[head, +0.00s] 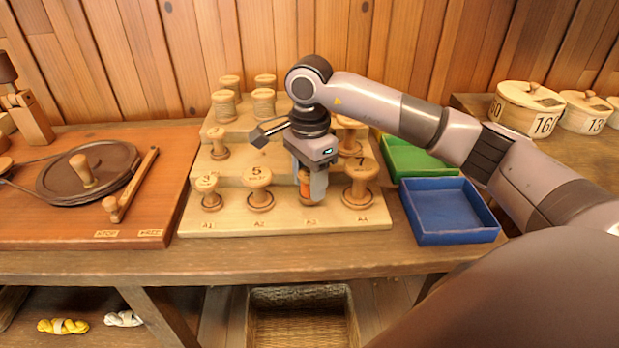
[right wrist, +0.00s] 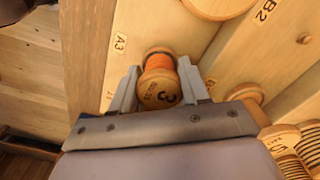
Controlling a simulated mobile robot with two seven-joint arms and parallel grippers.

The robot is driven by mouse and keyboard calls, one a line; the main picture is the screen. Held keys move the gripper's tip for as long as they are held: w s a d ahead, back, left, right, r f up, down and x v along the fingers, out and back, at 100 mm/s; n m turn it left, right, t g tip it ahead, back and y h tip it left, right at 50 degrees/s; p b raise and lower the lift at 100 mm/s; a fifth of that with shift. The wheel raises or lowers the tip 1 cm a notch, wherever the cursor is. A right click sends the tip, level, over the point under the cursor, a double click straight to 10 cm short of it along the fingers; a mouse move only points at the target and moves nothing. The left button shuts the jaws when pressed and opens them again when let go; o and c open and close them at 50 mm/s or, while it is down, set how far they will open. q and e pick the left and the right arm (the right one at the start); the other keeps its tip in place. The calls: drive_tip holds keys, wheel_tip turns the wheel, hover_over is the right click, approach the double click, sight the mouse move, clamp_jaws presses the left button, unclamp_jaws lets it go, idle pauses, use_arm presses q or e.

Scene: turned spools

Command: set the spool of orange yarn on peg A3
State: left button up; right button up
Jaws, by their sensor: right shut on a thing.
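The spool of orange yarn (head: 305,189) is wooden with an orange winding and stands upright over the A3 place on the front step of the stepped peg rack (head: 232,226). My right gripper (head: 311,192) reaches down from above and is shut on it. My left gripper is not in view.
Spools stand close by at A2 (head: 259,190) on the left and A4 (head: 360,186) on the right. More spools stand on the higher steps. A blue tray (head: 447,238) and a green tray (head: 424,172) lie right of the rack. A wooden board with a dark disc (head: 110,165) lies left.

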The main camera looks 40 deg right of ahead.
sight(309, 172)
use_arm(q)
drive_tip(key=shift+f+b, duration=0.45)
use_arm(e)
drive_tip(key=shift+f, duration=0.65)
drive_tip(key=o, duration=0.8)
drive_tip(key=shift+c, duration=0.2)
drive_tip(key=shift+r+p, duration=1.2)
drive_tip(key=shift+r, duration=0.4)
wheel_tip(309, 172, up, 2)
drive_tip(key=shift+p, duration=0.7)
wheel_tip(309, 172, up, 5)
drive_tip(key=p, duration=0.3)
drive_tip(key=shift+f, duration=0.2)
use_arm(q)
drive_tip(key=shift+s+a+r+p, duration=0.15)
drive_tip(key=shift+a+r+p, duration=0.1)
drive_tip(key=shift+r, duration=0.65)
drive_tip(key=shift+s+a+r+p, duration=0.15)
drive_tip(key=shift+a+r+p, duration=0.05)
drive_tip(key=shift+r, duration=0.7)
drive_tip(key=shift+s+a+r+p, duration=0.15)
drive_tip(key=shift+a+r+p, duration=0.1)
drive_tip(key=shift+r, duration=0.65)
use_arm(e)
drive_tip(key=shift+r, duration=0.65)
